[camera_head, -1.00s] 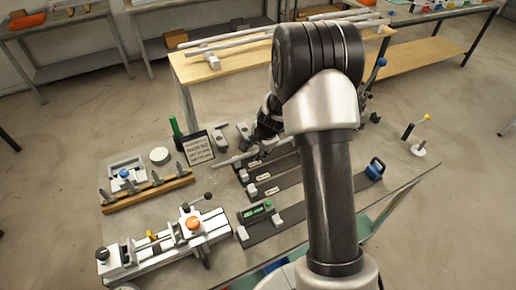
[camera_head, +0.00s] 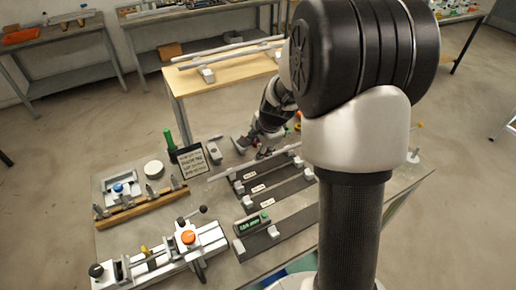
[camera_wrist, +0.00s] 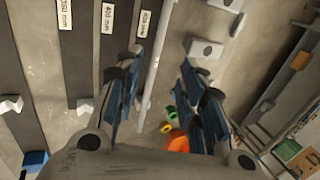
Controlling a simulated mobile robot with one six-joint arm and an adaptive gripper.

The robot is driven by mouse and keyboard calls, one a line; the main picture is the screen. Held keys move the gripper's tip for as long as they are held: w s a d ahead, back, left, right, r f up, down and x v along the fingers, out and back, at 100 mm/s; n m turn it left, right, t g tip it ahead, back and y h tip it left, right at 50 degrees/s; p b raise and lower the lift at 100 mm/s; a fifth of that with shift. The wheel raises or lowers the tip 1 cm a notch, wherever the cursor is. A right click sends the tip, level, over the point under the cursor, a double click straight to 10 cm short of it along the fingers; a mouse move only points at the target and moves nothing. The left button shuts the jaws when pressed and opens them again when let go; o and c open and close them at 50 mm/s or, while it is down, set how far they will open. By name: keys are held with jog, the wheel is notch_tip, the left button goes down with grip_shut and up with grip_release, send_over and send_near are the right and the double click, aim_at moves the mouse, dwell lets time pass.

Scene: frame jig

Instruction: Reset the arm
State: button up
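My arm rises large on the right of the head view. My gripper (camera_head: 262,153) hangs over the far part of the grey work table (camera_head: 215,192), partly hidden by my arm. In the wrist view my gripper (camera_wrist: 163,70) has its two blue-lined fingers wide apart with nothing held. A pale rod (camera_wrist: 157,55) lies below, seen through the gap nearer the left finger; it also shows in the head view (camera_head: 228,172).
Dark rails with length labels (camera_wrist: 65,60) lie left in the wrist view. A jig with an orange knob (camera_head: 188,237), a green-display device (camera_head: 252,222), a sign (camera_head: 190,160) and a green bottle (camera_head: 169,140) stand on the table. A wooden-topped bench (camera_head: 215,83) stands behind.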

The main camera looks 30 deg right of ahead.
dwell(0.4)
jog(key=s+a+r+n, duration=0.7)
jog(key=s+a+r, duration=0.25)
jog(key=r, duration=0.25)
jog(key=s+a+r+n, duration=0.1)
jog(key=s+n, duration=0.4)
jog(key=s, duration=0.4)
jog(key=s+a+r+n, duration=0.2)
jog(key=s+n, duration=0.3)
jog(key=s, duration=0.4)
jog(key=shift+s+a+n, duration=0.15)
jog(key=shift+s+n, duration=0.15)
jog(key=shift+r, duration=0.15)
